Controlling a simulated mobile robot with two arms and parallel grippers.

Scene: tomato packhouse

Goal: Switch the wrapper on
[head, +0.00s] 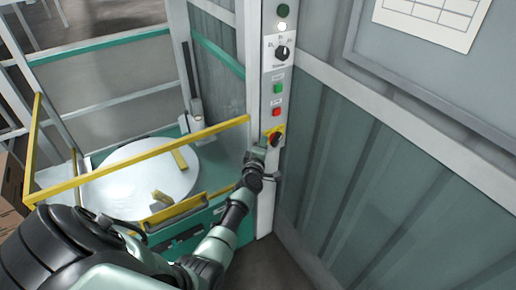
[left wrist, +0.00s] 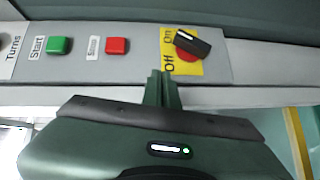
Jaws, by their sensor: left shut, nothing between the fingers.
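The wrapper has a round pale turntable (head: 130,185) and a narrow control panel on a post. Its rotary switch (head: 276,136) sits low on the panel. In the left wrist view the rotary switch (left wrist: 190,47) has a black handle with a white mark on a red base and a yellow plate labelled Off and On. My left gripper (head: 260,155) is shut and empty, just below the switch. In the left wrist view its fingertips (left wrist: 161,76) overlap the plate's Off side; contact is unclear. My right gripper is out of view.
A green start button (head: 278,88), a red stop button (head: 276,112) and a selector dial (head: 282,52) are above the switch. Yellow rails (head: 150,152) cross around the turntable. A ribbed grey-green wall (head: 390,170) stands close on the right.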

